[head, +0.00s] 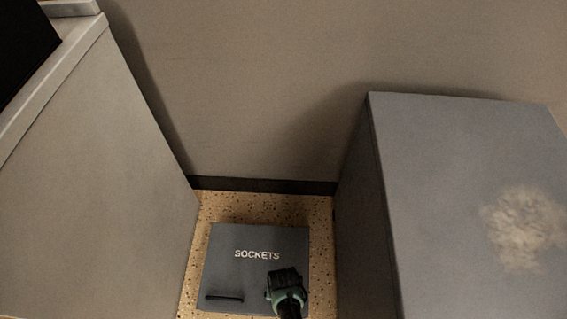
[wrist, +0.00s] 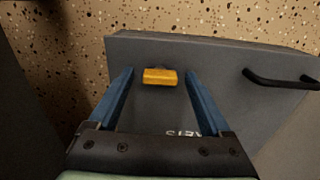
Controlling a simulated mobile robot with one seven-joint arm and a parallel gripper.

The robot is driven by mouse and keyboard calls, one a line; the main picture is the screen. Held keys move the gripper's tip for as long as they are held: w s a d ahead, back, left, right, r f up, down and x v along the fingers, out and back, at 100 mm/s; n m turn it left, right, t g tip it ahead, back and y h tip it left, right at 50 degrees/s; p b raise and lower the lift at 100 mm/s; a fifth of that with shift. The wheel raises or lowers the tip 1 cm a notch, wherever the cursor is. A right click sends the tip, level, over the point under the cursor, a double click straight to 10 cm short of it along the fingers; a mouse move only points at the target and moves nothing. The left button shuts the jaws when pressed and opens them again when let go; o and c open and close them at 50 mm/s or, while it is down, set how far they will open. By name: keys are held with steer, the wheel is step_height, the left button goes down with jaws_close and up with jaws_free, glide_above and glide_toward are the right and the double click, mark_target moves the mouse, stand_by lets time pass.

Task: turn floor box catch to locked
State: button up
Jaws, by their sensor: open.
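The floor box has a grey lid (head: 225,268) marked SOCKETS, lying closed between two cabinets in the head view. Its yellow catch (wrist: 160,77) is a small block near the lid's edge, its long side running left to right in the wrist view. My gripper (wrist: 159,73) is open, with one blue finger on each side of the catch and a gap to each. I cannot tell how far the fingertips are above the lid. In the head view my gripper (head: 285,280) is over the lid's lower right and hides the catch.
A black handle (head: 224,297) is on the lid's lower left; it also shows in the wrist view (wrist: 280,79). A pale cabinet (head: 110,190) stands close on the left and a grey one (head: 450,180) on the right. The wall (head: 250,90) is behind. Speckled floor surrounds the lid narrowly.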

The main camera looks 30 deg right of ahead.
step_height(320, 180, up, 13)
steer(key=p, duration=0.9)
steer(key=shift+f, duration=0.15)
steer(key=w+d+r+n+t+h+p, duration=0.15)
steer(key=w+r+t, duration=0.85)
steer(key=w+r, duration=1.85)
step_height(320, 180, up, 18)
steer(key=w+a+n+t, duration=0.2)
steer(key=t, duration=0.2)
steer(key=s+a+r+n+t, duration=0.1)
steer(key=s+a+r+t, duration=0.15)
steer(key=r, duration=0.85)
steer(key=s+a+r+n+t, duration=0.1)
steer(key=s+a+r+t, duration=0.2)
steer(key=r, duration=0.8)
steer(key=s+a+r+t, duration=0.1)
steer(key=s+r+t, duration=0.25)
steer(key=r, duration=0.85)
steer(key=s+a+r+n+t+y+p, duration=0.25)
steer(key=s+r+t, duration=0.25)
steer(key=s+r, duration=0.7)
step_height(320, 180, up, 37)
steer(key=w+m+h+p, duration=0.1)
steer(key=p, duration=3.5)
steer(key=shift+w+a+f+g+p, duration=0.15)
steer(key=shift+w+f+g+p, duration=0.05)
steer(key=shift+g+p, duration=0.1)
